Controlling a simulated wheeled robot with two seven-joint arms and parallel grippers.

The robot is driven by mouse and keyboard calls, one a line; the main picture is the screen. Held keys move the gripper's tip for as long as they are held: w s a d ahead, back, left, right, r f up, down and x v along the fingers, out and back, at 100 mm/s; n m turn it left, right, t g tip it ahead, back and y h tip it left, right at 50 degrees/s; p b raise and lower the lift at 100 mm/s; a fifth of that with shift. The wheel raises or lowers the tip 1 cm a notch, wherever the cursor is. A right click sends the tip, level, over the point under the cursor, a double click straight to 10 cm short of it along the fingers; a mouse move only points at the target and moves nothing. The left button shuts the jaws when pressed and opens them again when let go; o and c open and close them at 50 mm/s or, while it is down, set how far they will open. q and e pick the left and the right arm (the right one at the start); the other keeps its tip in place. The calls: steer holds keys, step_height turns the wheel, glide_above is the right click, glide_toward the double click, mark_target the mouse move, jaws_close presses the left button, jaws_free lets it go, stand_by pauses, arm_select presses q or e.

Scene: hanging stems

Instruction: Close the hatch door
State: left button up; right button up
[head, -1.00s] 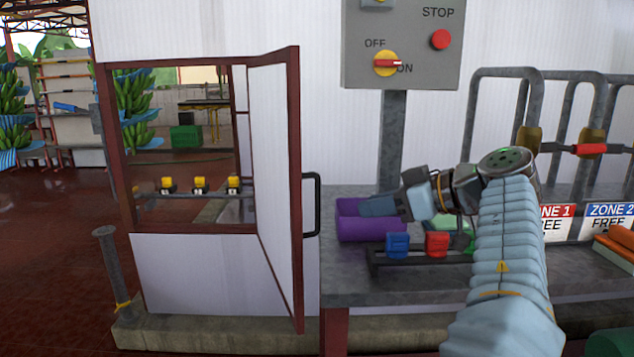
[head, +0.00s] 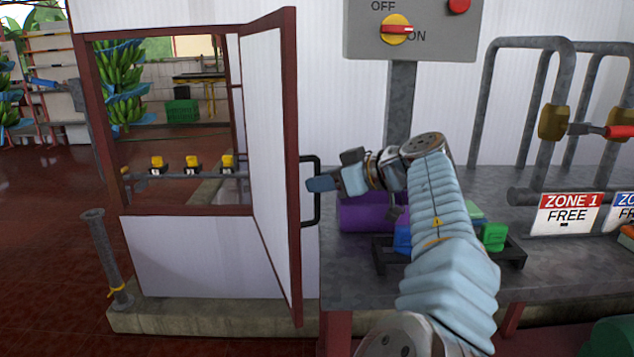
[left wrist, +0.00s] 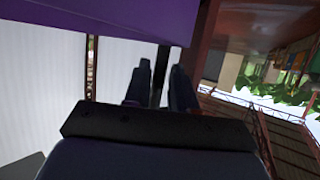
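The hatch door (head: 271,150) is a white panel with a red-brown frame. It stands swung open toward me, hinged at the right side of the hatch opening (head: 180,210). A black bar handle (head: 317,214) is on its outer face. My left gripper (head: 316,184) is at the handle, with its fingers overlapping the bar in the head view. In the left wrist view the two fingers (left wrist: 160,88) stand apart, with a dark upright bar showing in the gap. Whether they touch it I cannot tell. My right gripper is in neither view.
A metal table (head: 350,285) stands right of the door, with a purple container (head: 362,217) and a black rack (head: 510,256) of coloured blocks under my arm. A switch box (head: 430,35) on a post is behind. A short bollard (head: 107,255) stands at left.

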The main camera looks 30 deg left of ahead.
arm_select(q)
steer(key=shift+x, duration=0.9)
steer(key=shift+c, duration=0.4)
jaws_close()
